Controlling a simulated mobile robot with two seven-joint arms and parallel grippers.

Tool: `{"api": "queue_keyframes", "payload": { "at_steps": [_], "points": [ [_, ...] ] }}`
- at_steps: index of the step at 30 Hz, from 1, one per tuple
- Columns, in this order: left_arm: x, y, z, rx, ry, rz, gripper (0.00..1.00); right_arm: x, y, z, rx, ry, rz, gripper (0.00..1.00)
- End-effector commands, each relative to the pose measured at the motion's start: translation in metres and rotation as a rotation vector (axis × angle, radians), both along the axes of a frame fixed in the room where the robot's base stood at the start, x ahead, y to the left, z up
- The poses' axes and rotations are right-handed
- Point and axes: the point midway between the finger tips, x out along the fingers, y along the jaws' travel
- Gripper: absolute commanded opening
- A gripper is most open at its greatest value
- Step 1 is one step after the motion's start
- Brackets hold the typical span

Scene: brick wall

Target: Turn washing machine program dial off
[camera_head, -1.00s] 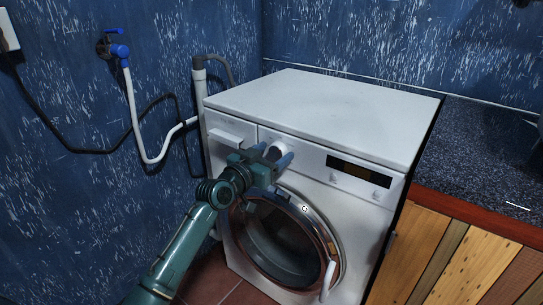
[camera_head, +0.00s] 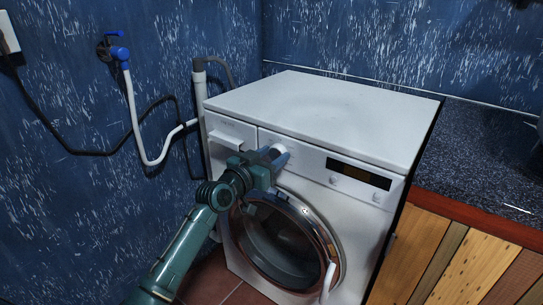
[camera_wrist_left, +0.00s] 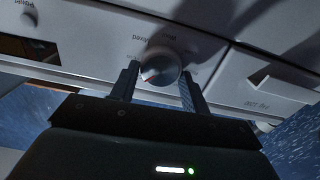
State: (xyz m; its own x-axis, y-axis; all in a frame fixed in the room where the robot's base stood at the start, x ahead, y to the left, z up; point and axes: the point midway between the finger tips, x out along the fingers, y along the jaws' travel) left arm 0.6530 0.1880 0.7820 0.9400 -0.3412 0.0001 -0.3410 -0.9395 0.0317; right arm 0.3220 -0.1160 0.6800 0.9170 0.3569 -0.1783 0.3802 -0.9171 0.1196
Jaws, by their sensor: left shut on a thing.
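The white washing machine (camera_head: 318,110) stands against the blue wall with its round glass door (camera_head: 285,245) shut. Its round program dial (camera_wrist_left: 160,66) shows in the left wrist view, with a red mark at its lower left and small printed labels around it. My left gripper (camera_head: 277,157) is at the front panel and shut on the dial, one finger on each side of it. In the head view the fingers and hand largely hide the dial. My right gripper is in neither view.
A dark display (camera_head: 359,173) and small knobs sit right of the dial. A detergent drawer (camera_head: 232,136) is to its left. A dark speckled counter (camera_head: 480,150) over wooden cabinets adjoins on the right. A white hose (camera_head: 134,120) hangs on the left wall.

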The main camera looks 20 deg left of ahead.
Motion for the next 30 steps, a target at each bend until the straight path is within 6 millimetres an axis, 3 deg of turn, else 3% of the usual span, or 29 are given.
{"api": "queue_keyframes", "payload": {
  "at_steps": [18, 30],
  "points": [
    [0.000, 0.002, 0.000, -0.424, 0.157, 0.000, 0.23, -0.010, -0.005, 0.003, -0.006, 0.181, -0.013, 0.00],
    [0.001, 0.003, -0.002, -0.656, 0.241, 0.001, 0.23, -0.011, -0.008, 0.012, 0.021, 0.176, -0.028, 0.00]
  ]
}}
